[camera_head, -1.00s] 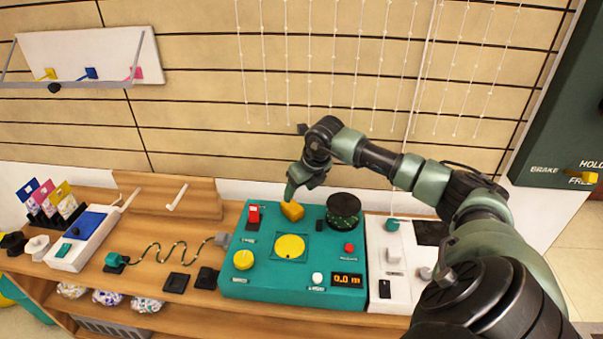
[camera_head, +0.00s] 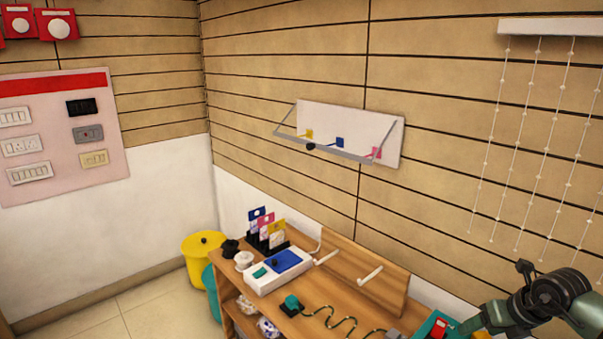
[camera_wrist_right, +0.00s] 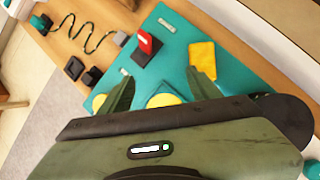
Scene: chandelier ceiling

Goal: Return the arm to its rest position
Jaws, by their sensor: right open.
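My right arm comes in at the lower right corner of the head view, with its dark wrist joint and green gripper (camera_head: 468,323) partly cut off by the frame. A yellow block (camera_wrist_right: 203,60) lies beyond the right finger, and a red switch (camera_wrist_right: 147,45) stands beyond the left one. Only a corner of the teal box (camera_head: 425,326) shows in the head view. My left gripper is not in view.
A wooden bench (camera_head: 350,285) carries a white and blue device (camera_head: 280,268), a card rack (camera_head: 268,240) and a green cord (camera_head: 335,317). A wall shelf (camera_head: 350,135) hangs above. A yellow bin (camera_head: 203,258) stands by the bench's left end. Floor at left is clear.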

